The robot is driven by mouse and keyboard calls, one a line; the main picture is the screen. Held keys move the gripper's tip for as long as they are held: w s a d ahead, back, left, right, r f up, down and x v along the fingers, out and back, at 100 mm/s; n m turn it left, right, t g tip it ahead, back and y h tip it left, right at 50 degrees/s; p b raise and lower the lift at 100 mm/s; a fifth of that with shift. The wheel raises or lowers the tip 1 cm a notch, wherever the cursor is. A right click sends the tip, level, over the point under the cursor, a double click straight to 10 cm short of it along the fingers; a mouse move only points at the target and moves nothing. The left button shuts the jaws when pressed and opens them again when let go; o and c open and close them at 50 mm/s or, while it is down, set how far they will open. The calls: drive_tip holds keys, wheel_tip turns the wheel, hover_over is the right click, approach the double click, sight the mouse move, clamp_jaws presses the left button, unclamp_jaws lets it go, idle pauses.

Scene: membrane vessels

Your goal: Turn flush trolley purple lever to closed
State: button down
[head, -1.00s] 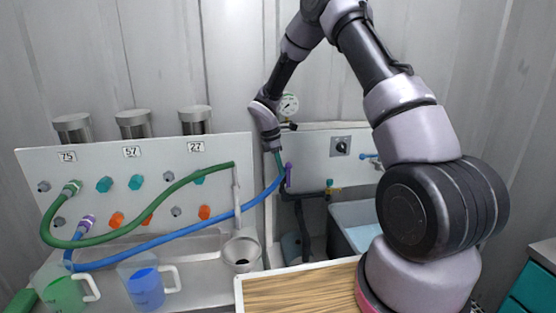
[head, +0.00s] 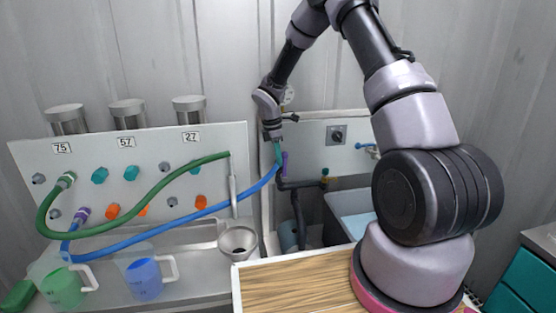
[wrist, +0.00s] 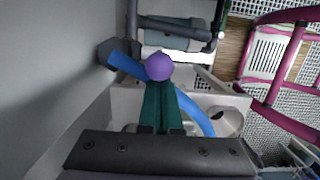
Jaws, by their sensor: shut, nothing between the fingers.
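The purple lever (head: 284,163) stands upright on the flush trolley panel, beside the end of the blue hose. In the wrist view its round purple end (wrist: 159,66) sits just beyond my fingertips. My gripper (head: 278,152) points down close to the lever, slightly left of it in the head view. In the wrist view the teal fingers of my gripper (wrist: 159,84) are together with nothing between them. I cannot tell whether they touch the lever. The lever's lower part is hidden behind its end and my fingers in the wrist view.
A blue hose (head: 215,208) runs from the left panel (head: 90,150) to beside the lever, and passes close to my fingers. A green hose (head: 150,198) loops left. A gauge (head: 289,94) is partly behind my wrist. A dark pipe (head: 297,205) and basin (head: 345,205) lie below.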

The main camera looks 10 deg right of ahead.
drive_tip(key=shift+d, duration=0.25)
drive_tip(key=shift+d+y, duration=1.55)
drive_tip(key=shift+y, duration=0.35)
drive_tip(key=d+f+y, duration=0.6)
drive_tip(key=d+y, duration=0.1)
drive_tip(key=y, duration=0.3)
drive_tip(key=shift+d+f, duration=0.25)
drive_tip(key=shift+d, duration=0.05)
drive_tip(key=shift+s+f, duration=0.1)
drive_tip(key=shift+f, duration=0.1)
drive_tip(key=shift+d, duration=0.15)
